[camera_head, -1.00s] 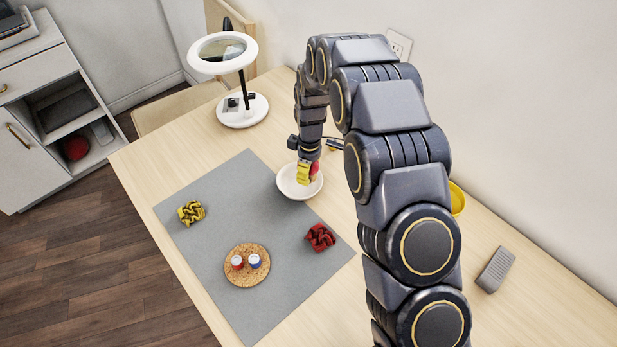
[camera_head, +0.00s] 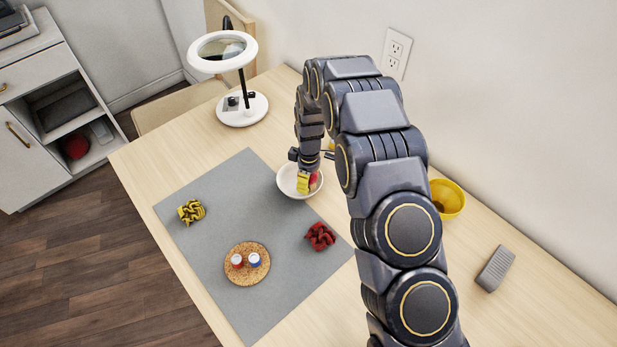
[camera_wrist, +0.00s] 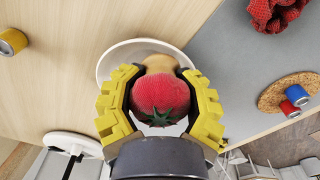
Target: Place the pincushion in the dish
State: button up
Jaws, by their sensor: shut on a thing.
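The pincushion (camera_wrist: 160,97) is a red tomato shape with a green leafy top, held between the yellow-padded fingers of my gripper (camera_wrist: 160,105) in the wrist view. In the head view the pincushion (camera_head: 314,179) shows as a small red patch beside my gripper (camera_head: 304,183). The white dish (camera_head: 285,187) is a round shallow bowl, and my gripper is over it with its fingertips at or inside the rim. In the wrist view the dish (camera_wrist: 108,66) shows behind the pincushion. I cannot tell whether the pincushion touches the dish floor.
A grey mat (camera_head: 215,247) bears yellow cloth (camera_head: 191,211), red cloth (camera_head: 320,237) and a cork coaster (camera_head: 247,276) with two spools. A magnifier lamp (camera_head: 242,110) stands behind left. A yellow bowl (camera_head: 452,196) and a grey ridged block (camera_head: 495,268) lie right of my arm.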

jog(key=o, duration=1.2)
jog(key=shift+o, duration=0.2)
notch_tip(320, 180, up, 12)
jog(key=shift+f, duration=0.1)
jog(key=shift+s+d+r, duration=0.15)
jog(key=shift+r, duration=0.7)
jog(key=s+d+r+m, duration=0.4)
jog(key=s+d+r, duration=0.1)
jog(key=s+r, duration=0.3)
jog(key=s+d+r+m, duration=0.1)
jog(key=s+d+m, duration=0.1)
jog(key=s, duration=0.6)
jog(key=s+d+r+m+g, duration=0.1)
jog(key=s+d+r+m, duration=0.1)
jog(key=s+m, duration=0.3)
jog(key=s+d+r+m, duration=0.2)
jog(key=s+d+m, duration=0.1)
jog(key=s, duration=0.9)
jog(key=shift+d+r+g, duration=0.25)
jog(key=shift+d+g, duration=0.15)
